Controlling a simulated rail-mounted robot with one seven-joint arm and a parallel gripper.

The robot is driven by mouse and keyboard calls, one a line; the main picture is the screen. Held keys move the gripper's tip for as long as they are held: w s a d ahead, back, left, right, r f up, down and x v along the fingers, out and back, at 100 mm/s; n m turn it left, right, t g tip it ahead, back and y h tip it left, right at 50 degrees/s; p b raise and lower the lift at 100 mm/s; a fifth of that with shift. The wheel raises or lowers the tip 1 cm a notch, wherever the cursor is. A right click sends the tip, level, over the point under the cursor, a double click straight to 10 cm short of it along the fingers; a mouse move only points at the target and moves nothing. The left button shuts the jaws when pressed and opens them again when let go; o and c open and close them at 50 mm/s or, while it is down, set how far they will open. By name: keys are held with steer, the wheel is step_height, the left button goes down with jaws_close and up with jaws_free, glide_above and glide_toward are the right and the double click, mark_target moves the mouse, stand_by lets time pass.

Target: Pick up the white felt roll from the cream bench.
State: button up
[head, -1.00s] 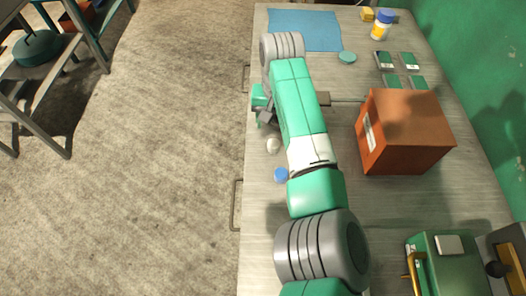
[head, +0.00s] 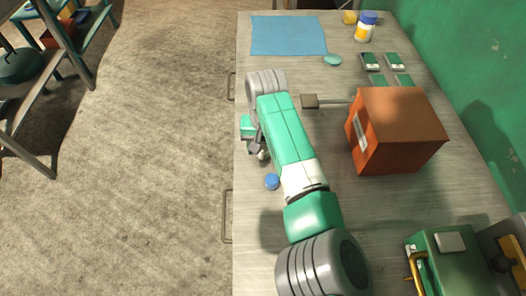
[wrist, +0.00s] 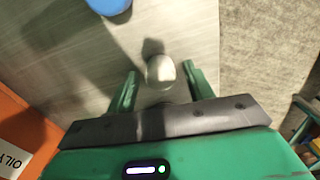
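The white felt roll (wrist: 160,69) stands out as a small pale cylinder in the wrist view, between the green fingers of my gripper (wrist: 160,72). The fingers are open, with a gap on both sides of the roll. I cannot tell how far above or around the roll they are. In the head view my gripper (head: 256,141) is near the left edge of the cream bench (head: 250,225). My arm and gripper mostly hide the roll there, with only a pale bit (head: 263,155) showing.
A small blue round object (head: 272,182) sits close to the roll and shows in the wrist view (wrist: 108,4). An orange box (head: 396,135) stands to the right. A blue mat (head: 288,36) lies at the far end. The bench's front left is clear.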

mark_target(263, 148)
steer(key=c, duration=0.9)
steer(key=shift+o, duration=0.2)
steer(key=shift+r, duration=0.2)
step_height(263, 148, up, 4)
steer(key=shift+p, duration=1.2)
steer(key=s+p, duration=0.2)
steer(key=s, duration=0.3)
steer(key=s+p, duration=0.2)
steer(key=s, duration=0.3)
steer(key=s+r+p, duration=0.1)
steer(key=s, duration=0.4)
steer(key=shift+s+p, duration=0.1)
steer(key=shift+p, duration=0.3)
steer(key=shift+s+f, duration=0.2)
steer(key=shift+s, duration=0.2)
